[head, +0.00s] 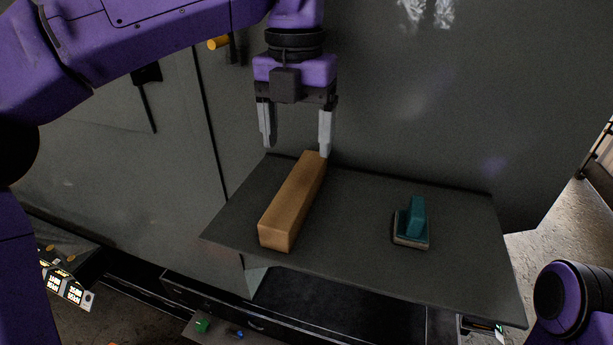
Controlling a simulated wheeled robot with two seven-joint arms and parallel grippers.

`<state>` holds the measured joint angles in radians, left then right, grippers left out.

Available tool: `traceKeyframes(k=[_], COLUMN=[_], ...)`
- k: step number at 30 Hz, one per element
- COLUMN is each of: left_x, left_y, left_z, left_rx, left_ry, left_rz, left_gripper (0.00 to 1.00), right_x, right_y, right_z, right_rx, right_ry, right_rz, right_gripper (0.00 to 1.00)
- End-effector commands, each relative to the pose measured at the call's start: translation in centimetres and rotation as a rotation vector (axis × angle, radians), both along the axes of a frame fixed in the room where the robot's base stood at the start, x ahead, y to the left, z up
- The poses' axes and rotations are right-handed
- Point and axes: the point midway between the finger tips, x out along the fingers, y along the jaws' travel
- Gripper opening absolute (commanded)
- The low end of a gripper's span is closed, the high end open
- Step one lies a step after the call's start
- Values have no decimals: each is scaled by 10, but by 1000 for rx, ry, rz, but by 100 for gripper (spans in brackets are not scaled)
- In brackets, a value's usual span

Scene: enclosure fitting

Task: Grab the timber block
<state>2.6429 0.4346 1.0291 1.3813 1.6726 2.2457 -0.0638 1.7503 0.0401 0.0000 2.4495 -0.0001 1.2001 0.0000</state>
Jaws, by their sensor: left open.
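The timber block (292,203), a long light-brown bar, lies on a dark grey shelf (360,215), its length running away from me and slightly to the right. My left gripper (296,145) is open and points down near the block's far end. Its fingers are apart with nothing held between them. The right fingertip overlaps the far end of the block in the picture; I cannot tell whether they touch. Part of my right arm shows at the lower right, but its gripper is not in view.
A teal-handled block brush or sander (413,222) stands on the right part of the shelf. A grey enclosure wall (420,110) rises behind the shelf. An orange-tipped handle (218,43) sticks out at upper left. The shelf between the block and the teal item is clear.

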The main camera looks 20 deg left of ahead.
Motion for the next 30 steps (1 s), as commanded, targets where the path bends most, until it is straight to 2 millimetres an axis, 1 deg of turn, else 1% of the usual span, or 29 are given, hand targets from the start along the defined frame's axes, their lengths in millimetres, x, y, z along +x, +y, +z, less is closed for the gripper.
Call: traceKeyframes(k=[1, 3, 10, 16, 19, 24, 25, 26, 27, 29, 30], left_x=[0, -1, 0, -1, -1, -1, -1, -1, -1, -1, -1], left_y=[1, 0, -1, -2, -2, -2, -2, -2, -2, -2, -2], left_z=[-12, -27, -55, -90, -98, -98, -98, -98, -98, -98, -98], left_rx=[-1, -1, 0, -1, -1, -1, -1, -1, 0, 0, 0], left_ry=[4, 5, 4, 3, 2, 0, 0, 0, 0, 0, 0], left_rz=[-2, -4, -3, 0, 0, 2, 1, 1, 1, 1, 1], left_gripper=[78, 78, 78, 78, 78, 78, 74, 65, 52, 32, 19], right_x=[0, -1, -1, 0, 0, 0, 0, 0, 0, 0, 0], right_y=[0, 0, 0, 0, 0, 0, 0, 0, 0, 0, 0], right_z=[-4, -6, -6, -3, -3, -3, -3, -3, -3, -3, -3], right_rx=[0, 0, 0, 1, 1, 1, 1, 1, 1, 1, 1], right_ry=[1, 2, 2, 1, 1, 1, 1, 1, 1, 1, 1], right_rz=[0, 0, 0, 0, 0, 0, 0, 0, 0, 0, 0], right_gripper=[43, 43, 43, 43, 43, 43, 43, 43, 43, 43, 43])
